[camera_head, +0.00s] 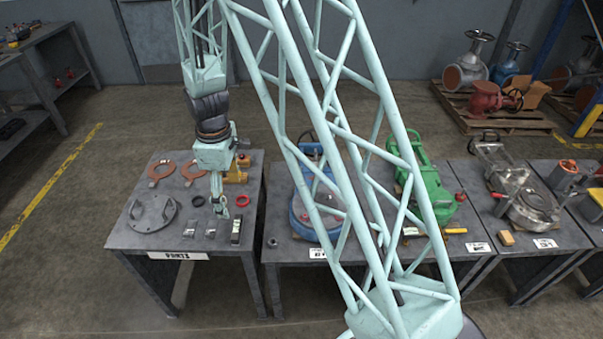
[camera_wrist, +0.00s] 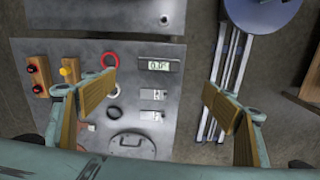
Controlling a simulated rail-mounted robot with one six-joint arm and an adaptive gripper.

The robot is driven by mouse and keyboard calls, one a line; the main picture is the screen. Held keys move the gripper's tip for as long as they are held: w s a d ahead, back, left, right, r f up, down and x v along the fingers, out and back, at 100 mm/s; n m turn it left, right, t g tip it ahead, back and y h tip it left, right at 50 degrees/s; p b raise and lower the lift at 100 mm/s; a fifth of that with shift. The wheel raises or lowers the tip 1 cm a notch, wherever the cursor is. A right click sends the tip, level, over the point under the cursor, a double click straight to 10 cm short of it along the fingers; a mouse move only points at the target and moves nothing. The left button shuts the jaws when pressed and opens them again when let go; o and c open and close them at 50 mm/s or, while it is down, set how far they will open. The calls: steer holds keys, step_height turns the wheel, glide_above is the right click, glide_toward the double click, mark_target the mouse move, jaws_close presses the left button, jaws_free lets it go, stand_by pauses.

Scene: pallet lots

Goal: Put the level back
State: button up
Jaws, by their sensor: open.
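The level (camera_head: 236,231) is a dark bar with a small pale display. It lies near the front right corner of the left table (camera_head: 225,258). In the wrist view the level (camera_wrist: 173,66) shows its lit readout at the table's edge. My gripper (camera_head: 218,208) hangs above this table, up and to the left of the level in the head view. In the wrist view my gripper (camera_wrist: 158,88) has its two padded fingers wide apart, with nothing held between them. The level appears in the gap beyond the fingertips and is apart from them.
Beside the level lie two small grey blocks (camera_head: 210,231), a red ring (camera_head: 242,200), a black ring (camera_head: 198,201) and a round plate with a handle (camera_head: 152,213). Orange gaskets (camera_head: 161,170) lie behind. Tables to the right hold a blue valve and a green machine (camera_head: 437,190).

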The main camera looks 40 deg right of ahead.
steer(key=s+r+m+t, duration=0.15)
steer(key=s+r, duration=0.35)
steer(key=r, duration=0.5)
steer(key=s+r+m, duration=0.2)
steer(key=s+r, duration=0.3)
steer(key=r, duration=0.4)
steer(key=s+r+m, duration=0.2)
steer(key=s+r, duration=0.4)
steer(key=r, duration=0.4)
steer(key=s+r+m+t, duration=0.1)
steer(key=s+r, duration=0.3)
steer(key=s, duration=0.7)
steer(key=s+r+m+t, duration=0.1)
steer(key=s+r+m, duration=0.2)
steer(key=s, duration=0.9)
step_height(320, 180, up, 3)
steer(key=shift+s+f+m, duration=0.2)
steer(key=shift+s+m, duration=0.1)
steer(key=shift+m, duration=0.05)
steer(key=shift+f, duration=0.15)
